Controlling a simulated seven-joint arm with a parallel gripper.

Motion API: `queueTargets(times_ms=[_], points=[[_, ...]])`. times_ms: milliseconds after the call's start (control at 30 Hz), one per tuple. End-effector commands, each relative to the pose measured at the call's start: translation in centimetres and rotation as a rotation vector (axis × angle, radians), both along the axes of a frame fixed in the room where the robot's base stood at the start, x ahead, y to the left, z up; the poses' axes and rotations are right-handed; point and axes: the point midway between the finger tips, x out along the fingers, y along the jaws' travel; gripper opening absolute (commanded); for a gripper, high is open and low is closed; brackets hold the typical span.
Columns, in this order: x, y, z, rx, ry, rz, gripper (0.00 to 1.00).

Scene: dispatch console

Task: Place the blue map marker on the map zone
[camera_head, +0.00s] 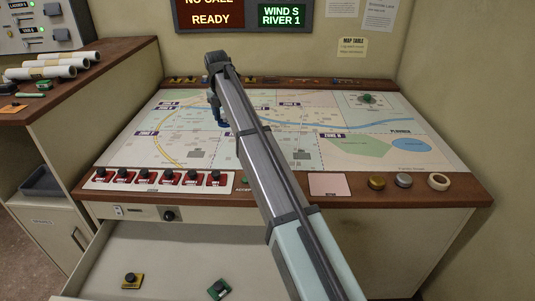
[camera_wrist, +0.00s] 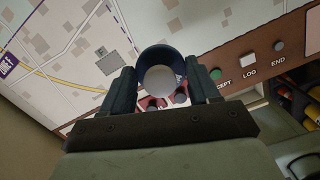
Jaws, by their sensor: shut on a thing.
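The blue map marker (camera_wrist: 160,72) shows in the wrist view as a dark blue round piece with a pale grey end, held between both fingers of my gripper (camera_wrist: 160,88). In the head view my gripper (camera_head: 215,102) is over the left-middle of the map, with a bit of the blue marker (camera_head: 222,123) showing below it. I cannot tell whether the marker touches the map. The map (camera_head: 385,125) lies on the table, with several dark zone labels, a blue river and a yellow road. My arm hides part of its middle.
Several red switches (camera_head: 168,177) line the table's front left edge. An open drawer (camera_head: 165,255) below holds a yellow piece (camera_head: 132,281) and a green piece (camera_head: 219,289).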

Motion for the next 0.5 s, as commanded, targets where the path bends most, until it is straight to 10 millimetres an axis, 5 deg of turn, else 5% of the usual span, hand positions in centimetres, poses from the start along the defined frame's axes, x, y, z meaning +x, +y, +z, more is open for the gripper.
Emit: queueTargets(times_ms=[233,500], points=[[3.9,-3.4,-0.1,-0.006,-0.008,0.084,0.3],[3.4,-3.2,-4.0,-0.007,-0.005,0.084,0.3]])
